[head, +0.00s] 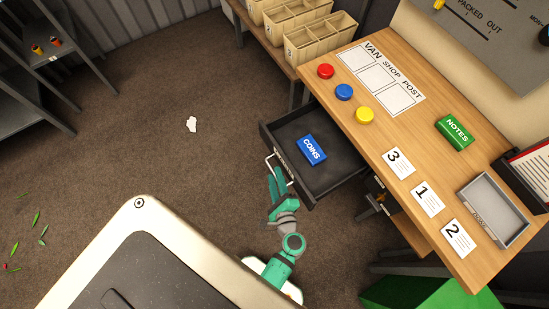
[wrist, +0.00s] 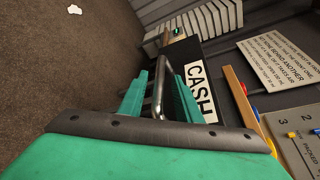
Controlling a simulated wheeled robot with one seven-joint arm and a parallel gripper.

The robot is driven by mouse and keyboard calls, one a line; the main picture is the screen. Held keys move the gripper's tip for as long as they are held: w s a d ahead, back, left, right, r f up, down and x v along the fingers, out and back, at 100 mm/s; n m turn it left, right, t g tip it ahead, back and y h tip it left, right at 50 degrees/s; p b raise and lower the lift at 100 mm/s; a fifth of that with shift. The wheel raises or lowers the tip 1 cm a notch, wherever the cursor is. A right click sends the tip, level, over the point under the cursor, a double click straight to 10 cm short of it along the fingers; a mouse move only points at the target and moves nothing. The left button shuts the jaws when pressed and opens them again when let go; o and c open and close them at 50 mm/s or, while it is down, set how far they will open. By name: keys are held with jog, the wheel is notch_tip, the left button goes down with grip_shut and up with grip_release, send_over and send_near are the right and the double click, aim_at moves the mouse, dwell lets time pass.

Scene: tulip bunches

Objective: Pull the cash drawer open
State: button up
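The cash drawer (head: 322,183) is a dark grey drawer, pulled well out from under the wooden counter. A blue box labelled COINS (head: 311,150) lies inside it. Its front carries a white CASH label (wrist: 200,90) in the wrist view. The metal handle (head: 270,163) stands out from the drawer front, and it also shows in the wrist view (wrist: 159,78). My green gripper (head: 277,181) is at the handle.
The counter (head: 395,130) holds red, blue and yellow discs, numbered cards, a green NOTES box (head: 455,132) and a grey tray (head: 492,211). Wooden crates (head: 305,30) stand at the back. A green container (head: 430,294) is at the lower right. Carpet left of the drawer is mostly clear.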

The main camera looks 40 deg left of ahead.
jog(key=v, duration=0.8)
jog(key=shift+s+d, duration=0.1)
jog(key=shift+s, duration=0.1)
